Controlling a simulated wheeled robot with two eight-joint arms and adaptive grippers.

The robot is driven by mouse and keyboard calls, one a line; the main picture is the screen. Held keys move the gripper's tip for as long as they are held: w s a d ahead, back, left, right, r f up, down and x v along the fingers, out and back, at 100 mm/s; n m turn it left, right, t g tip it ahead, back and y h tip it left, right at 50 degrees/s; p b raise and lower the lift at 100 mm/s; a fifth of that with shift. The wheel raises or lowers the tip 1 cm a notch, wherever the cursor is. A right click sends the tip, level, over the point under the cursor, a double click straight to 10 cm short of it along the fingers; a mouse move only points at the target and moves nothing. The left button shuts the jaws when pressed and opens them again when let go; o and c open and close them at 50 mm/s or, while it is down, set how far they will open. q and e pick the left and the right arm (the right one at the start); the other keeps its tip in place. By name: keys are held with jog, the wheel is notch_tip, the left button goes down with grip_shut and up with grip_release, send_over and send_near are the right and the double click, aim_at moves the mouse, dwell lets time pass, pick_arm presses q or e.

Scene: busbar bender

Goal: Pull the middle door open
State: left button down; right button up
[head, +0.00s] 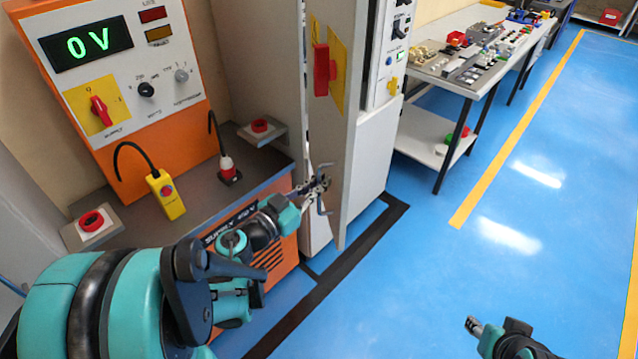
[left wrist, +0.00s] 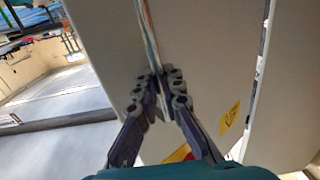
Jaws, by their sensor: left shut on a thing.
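The middle door (head: 348,150) is a tall pale panel with a red switch handle (head: 321,68) on a yellow plate. In the head view it stands ajar, with a narrow gap along its left side. My left gripper (head: 320,187) is at the door's left side, low down, beside a grey bracket-like part. In the left wrist view my left gripper (left wrist: 160,82) is shut at a narrow upright strip between pale panels; its fingers hide the exact grip point. My right gripper (head: 474,326) hangs over the floor at lower right, empty, its jaw opening unclear.
An orange control desk (head: 190,140) with a 0 V display stands at left. A yellow pendant (head: 165,195) and red buttons are on its top. A parts table (head: 470,75) stands beyond the cabinet. The blue floor (head: 420,270) right of the door is clear.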

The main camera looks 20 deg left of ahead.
pick_arm(q)
jog(key=shift+w, duration=0.1)
jog(key=c, duration=1.6)
grip_release()
jog(key=v, duration=1.2)
jog(key=shift+r, duration=0.1)
